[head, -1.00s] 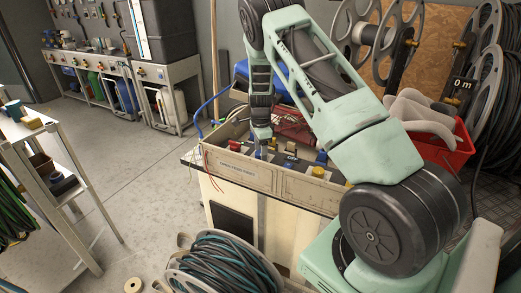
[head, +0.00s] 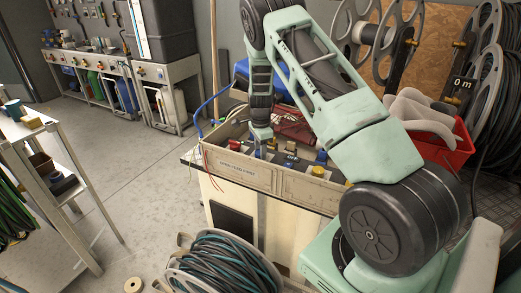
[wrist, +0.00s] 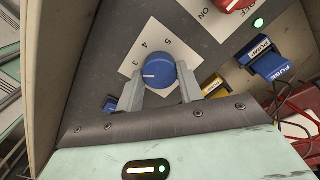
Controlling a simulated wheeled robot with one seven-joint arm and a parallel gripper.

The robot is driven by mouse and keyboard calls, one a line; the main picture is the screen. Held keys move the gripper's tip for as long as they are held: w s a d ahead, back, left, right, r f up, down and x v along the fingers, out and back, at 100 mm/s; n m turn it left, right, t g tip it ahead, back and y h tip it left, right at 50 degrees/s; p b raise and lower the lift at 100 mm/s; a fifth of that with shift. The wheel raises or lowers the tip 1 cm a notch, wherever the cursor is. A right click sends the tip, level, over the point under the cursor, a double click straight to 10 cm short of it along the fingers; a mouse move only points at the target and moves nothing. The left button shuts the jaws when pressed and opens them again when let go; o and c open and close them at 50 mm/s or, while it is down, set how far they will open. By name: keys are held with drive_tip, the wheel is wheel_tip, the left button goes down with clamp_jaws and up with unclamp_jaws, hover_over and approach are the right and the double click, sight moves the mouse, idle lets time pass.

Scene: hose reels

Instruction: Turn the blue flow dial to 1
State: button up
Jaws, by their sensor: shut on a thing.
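The lower numbers are hidden by a finger. My gripper (wrist: 161,90) is shut on the dial, with one finger on each side of it. In the head view my gripper (head: 261,146) reaches down into the control box, and the dial is too small to make out surely.
A red knob (wrist: 232,4) with ON/OFF lettering sits above right of the dial. The box's raised wall (head: 240,171) fronts the panel.

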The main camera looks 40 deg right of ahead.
drive_tip(key=n, duration=0.9)
drive_tip(key=shift+n, duration=0.3)
drive_tip(key=n, duration=0.4)
drive_tip(key=shift+w+n, duration=0.1)
drive_tip(key=shift+n, duration=0.2)
drive_tip(key=n, duration=0.4)
drive_tip(key=shift+n, duration=0.3)
drive_tip(key=o, duration=1)
wheel_tip(320, 180, up, 18)
drive_tip(key=b, duration=0.1)
drive_tip(key=shift+f, duration=0.25)
